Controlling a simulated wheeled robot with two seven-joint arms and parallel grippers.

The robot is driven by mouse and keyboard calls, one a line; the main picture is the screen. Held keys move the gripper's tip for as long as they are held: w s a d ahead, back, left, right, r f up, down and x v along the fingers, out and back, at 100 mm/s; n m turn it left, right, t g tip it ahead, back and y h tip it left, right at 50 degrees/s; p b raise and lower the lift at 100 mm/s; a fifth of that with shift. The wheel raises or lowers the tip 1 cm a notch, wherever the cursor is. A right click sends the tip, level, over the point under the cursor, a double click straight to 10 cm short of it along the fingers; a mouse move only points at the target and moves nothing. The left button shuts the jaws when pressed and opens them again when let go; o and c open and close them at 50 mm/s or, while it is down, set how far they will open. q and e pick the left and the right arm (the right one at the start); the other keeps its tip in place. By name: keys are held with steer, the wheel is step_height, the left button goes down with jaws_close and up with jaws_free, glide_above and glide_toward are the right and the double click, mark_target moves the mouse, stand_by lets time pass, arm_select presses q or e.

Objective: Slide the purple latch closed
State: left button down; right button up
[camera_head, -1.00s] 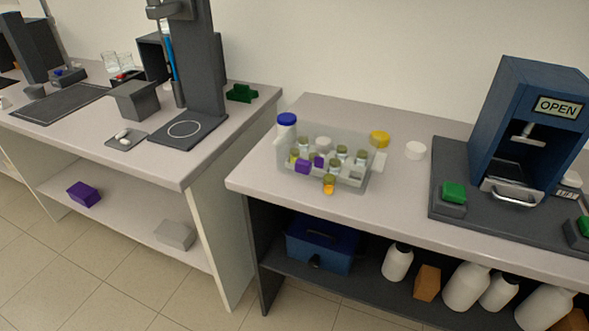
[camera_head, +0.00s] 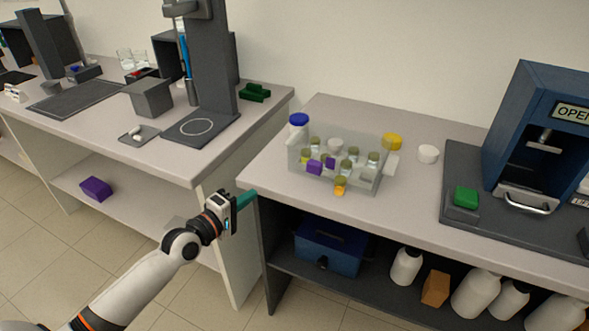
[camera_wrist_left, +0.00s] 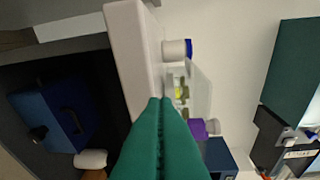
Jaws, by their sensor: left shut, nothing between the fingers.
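A clear box (camera_head: 359,184) with several small vials stands on the right-hand bench. On its front are a purple block (camera_head: 314,167) and a smaller purple piece (camera_head: 330,163); I cannot tell which is the latch or how far it is slid. Purple also shows beside the box in the left wrist view (camera_wrist_left: 198,129). My left gripper (camera_head: 250,197) has teal fingers and is shut and empty. It is in front of the bench's left corner, apart from the box. The fingers (camera_wrist_left: 160,101) point toward the bench edge in the left wrist view. My right gripper is not in view.
A blue-capped white bottle (camera_head: 298,130), a yellow cap (camera_head: 392,142) and a white cap (camera_head: 428,154) stand around the box. A blue press (camera_head: 535,125) is at the right. The bench top (camera_head: 265,172) left of the box is clear. A blue case (camera_head: 330,248) sits below.

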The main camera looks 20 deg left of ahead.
mark_target(306, 161)
arm_select(q)
steer(key=shift+n+t+h, duration=0.3)
steer(key=shift+t+h, duration=0.1)
steer(key=shift+h, duration=0.3)
steer(key=r, duration=0.1)
steer(key=d+r, duration=0.1)
steer(key=r, duration=0.3)
steer(key=shift+s+d, duration=0.2)
steer(key=shift+d, duration=0.1)
steer(key=shift+w, duration=0.1)
steer(key=p+x, duration=0.1)
steer(key=x, duration=0.9)
steer(key=shift+w, duration=0.2)
steer(key=d+p, duration=0.2)
steer(key=d, duration=0.1)
steer(key=shift+s+d, duration=0.15)
steer(key=shift+s, duration=0.2)
steer(key=shift+d, duration=0.25)
steer(key=shift+f, duration=0.15)
